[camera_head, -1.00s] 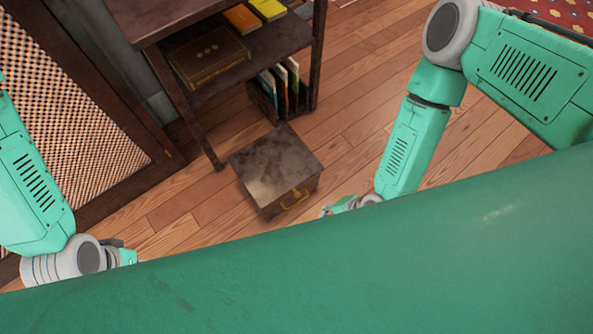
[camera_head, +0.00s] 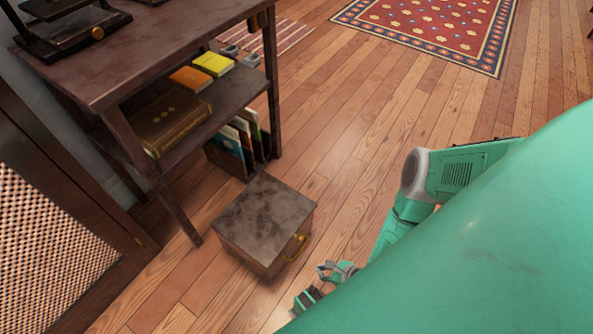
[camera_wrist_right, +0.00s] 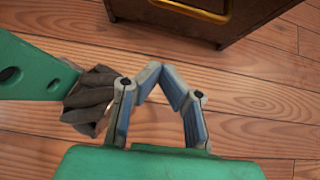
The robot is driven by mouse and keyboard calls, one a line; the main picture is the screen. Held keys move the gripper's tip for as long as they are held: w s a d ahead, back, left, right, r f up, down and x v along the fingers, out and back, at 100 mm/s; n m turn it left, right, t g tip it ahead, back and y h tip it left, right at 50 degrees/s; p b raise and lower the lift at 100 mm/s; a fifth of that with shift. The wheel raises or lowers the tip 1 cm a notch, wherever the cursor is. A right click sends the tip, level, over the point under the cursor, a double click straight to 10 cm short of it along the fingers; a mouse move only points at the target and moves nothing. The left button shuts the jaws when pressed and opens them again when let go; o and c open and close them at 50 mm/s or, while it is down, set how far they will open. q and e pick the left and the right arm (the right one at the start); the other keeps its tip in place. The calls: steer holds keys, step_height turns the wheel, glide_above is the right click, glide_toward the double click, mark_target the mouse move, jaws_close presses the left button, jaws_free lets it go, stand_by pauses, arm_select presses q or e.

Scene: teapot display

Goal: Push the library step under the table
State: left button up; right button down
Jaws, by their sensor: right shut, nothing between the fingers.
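The library step (camera_head: 262,212) is a dark wooden box with a worn top and a brass handle on its front. It stands on the floor in front of the table (camera_head: 120,75), outside its legs. My right gripper (camera_head: 322,270) is shut and empty, just in front of the handle side, with a gap. In the right wrist view its fingertips (camera_wrist_right: 155,75) meet over bare floor, and the step's lower front (camera_wrist_right: 225,22) shows beyond them. A green and dark grey part beside it appears to be my left gripper (camera_head: 303,303); its fingers are unclear.
Books lie on the table's lower shelf (camera_head: 232,98). A rack of upright books (camera_head: 240,140) stands on the floor just behind the step. A lattice-front cabinet (camera_head: 50,250) is at left. A patterned rug (camera_head: 440,25) lies far back; the floor at right is clear.

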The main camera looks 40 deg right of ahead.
steer(key=b, duration=0.4)
glide_toward(290, 256)
steer(key=f, duration=0.3)
steer(key=shift+w+a+f, duration=0.1)
steer(key=shift+a+f, duration=0.15)
steer(key=shift+f, duration=0.15)
steer(key=w, duration=0.1)
steer(key=w+a, duration=0.1)
steer(key=w, duration=0.1)
steer(key=shift+w+a, duration=0.15)
steer(key=shift+a, duration=0.15)
steer(key=shift+w, duration=0.45)
